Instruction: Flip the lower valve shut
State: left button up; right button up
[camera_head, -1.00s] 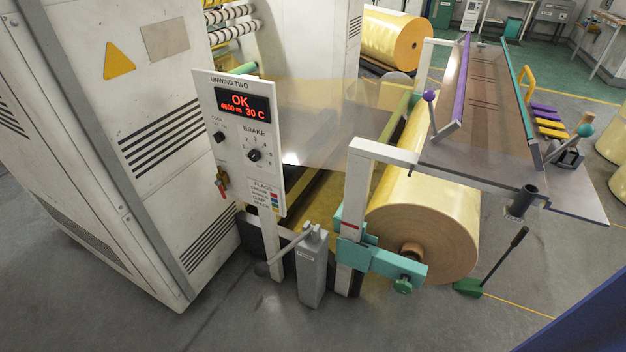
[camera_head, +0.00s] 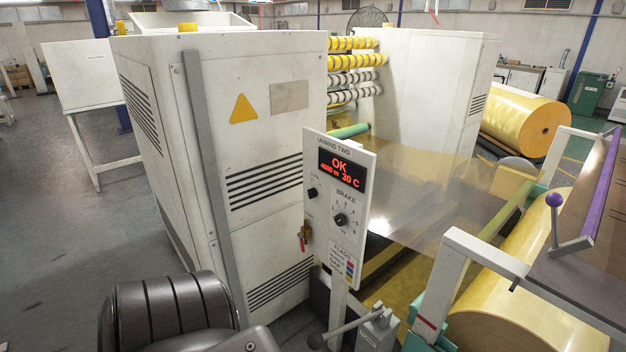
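A small valve with a red handle and a brass body (camera_head: 304,237) sits on the lower left edge of the white control panel (camera_head: 328,222). The red handle hangs roughly downward. It is too small to tell whether the valve is open or shut. I can make out only this one valve. Neither of my grippers is in view. A dark ribbed part of my own arm shows at the bottom left, well apart from the valve.
The panel has a lit red display (camera_head: 342,171) and a brake knob (camera_head: 340,220). A grey lever unit (camera_head: 376,332) stands below it. A large white cabinet (camera_head: 250,130) is behind and left. A yellow film roll (camera_head: 520,290) lies right. Open floor shows at left.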

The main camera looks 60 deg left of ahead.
aim_at(300, 235)
jog(key=i, duration=0.5)
jog(key=u, duration=2.2)
